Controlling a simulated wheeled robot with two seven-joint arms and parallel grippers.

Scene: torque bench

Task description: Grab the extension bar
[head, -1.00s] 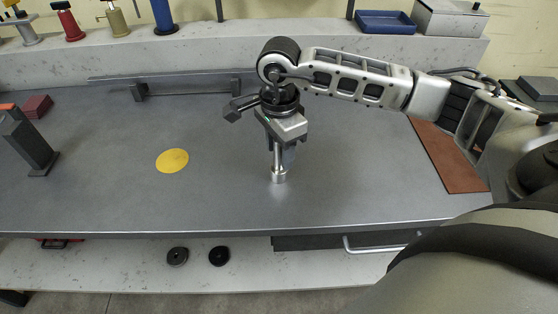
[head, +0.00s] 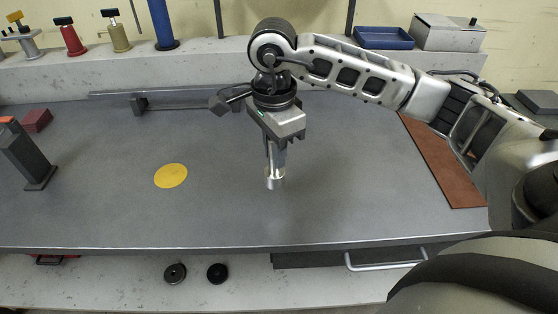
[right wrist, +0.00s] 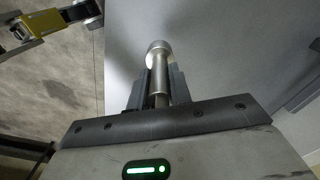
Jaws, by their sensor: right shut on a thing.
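The extension bar (head: 275,180) is a silver metal rod with a wider collar at its lower end. It hangs upright below my right gripper (head: 276,143), over the middle of the grey bench. The right gripper is shut on its upper part, which the fingers partly hide. In the right wrist view the bar (right wrist: 158,62) sticks out from between the two dark fingers (right wrist: 157,88), its wide end away from the camera. I cannot tell for sure whether its lower end clears the bench top. My left gripper is not in view.
A yellow disc (head: 171,175) lies left of the bar. A dark post (head: 26,157) and a red block (head: 37,121) stand at the left. A low dark rail (head: 175,107) lies behind. A brown mat (head: 446,165) is at the right. The bench front is clear.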

